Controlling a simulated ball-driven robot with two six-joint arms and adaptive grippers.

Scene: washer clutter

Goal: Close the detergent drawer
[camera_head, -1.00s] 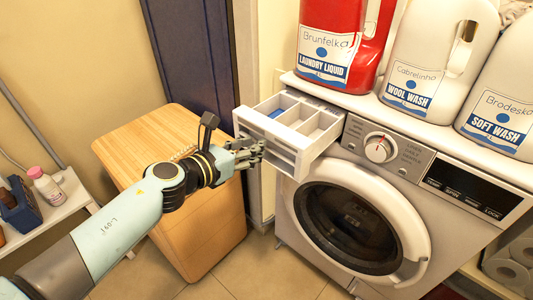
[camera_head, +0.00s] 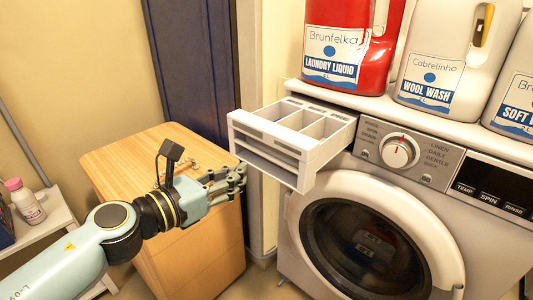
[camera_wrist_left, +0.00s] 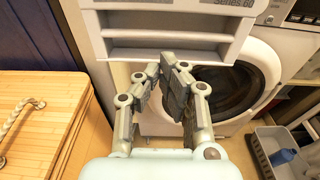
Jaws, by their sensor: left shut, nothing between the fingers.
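The white detergent drawer (camera_head: 283,151) is pulled out from the upper left of the washing machine (camera_head: 290,225). Its open compartments show from above. My left gripper (camera_head: 241,174) is shut and empty, just in front of and slightly below the left part of the drawer front, apparently apart from it. In the left wrist view the drawer front (camera_wrist_left: 165,42) with its recessed slots spans the top, and the shut fingers (camera_wrist_left: 175,75) point toward its lower edge. My right gripper is in neither view.
A red laundry liquid bottle (camera_head: 350,50) and a wool wash bottle (camera_head: 440,60) stand on the washer top. A wooden cabinet (camera_head: 130,160) stands left of the washer, beneath my left arm. A grey basket (camera_wrist_left: 270,150) lies at the lower right in the wrist view.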

